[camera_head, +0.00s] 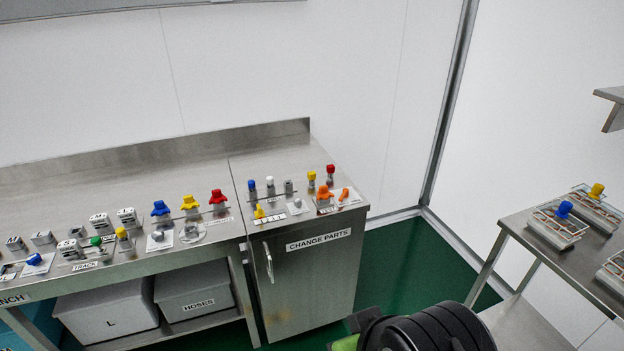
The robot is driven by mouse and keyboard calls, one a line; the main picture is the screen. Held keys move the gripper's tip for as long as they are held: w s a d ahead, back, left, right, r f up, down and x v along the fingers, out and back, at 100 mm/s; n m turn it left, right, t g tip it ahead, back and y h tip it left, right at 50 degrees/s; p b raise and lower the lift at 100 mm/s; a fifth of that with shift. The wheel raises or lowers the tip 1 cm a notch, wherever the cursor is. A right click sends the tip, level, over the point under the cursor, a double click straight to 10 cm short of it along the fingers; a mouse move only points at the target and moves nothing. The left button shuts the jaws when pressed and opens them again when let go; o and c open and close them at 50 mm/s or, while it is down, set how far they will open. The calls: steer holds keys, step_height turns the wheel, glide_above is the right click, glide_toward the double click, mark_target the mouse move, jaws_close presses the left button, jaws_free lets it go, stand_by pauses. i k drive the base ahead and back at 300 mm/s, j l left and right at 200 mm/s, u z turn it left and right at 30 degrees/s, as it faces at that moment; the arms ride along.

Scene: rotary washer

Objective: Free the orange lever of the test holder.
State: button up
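Two small orange parts stand near the right front of the steel cabinet top: one upright orange piece (323,191) on a metal block, and one slanted orange piece (344,194) on a white plate beside it. They are too small to tell which is the lever of the test holder, or how it is held. The labels by them are not readable. My gripper's fingers are not in view; only a black rounded part of my arm shows at the bottom, well in front of the cabinet.
The cabinet (310,280) is marked CHANGE PARTS and has a vertical handle (268,262). Blue, white, yellow and red-topped parts crowd its top. A long bench adjoins it left, with a HOSES bin (197,290) below. A table (540,238) with trays stands right. Green floor (400,270) lies between.

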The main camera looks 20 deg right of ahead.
mark_target(345, 194)
steer(key=i+j, duration=0.1)
steer(key=i, duration=1.15)
steer(key=j+z, duration=0.05)
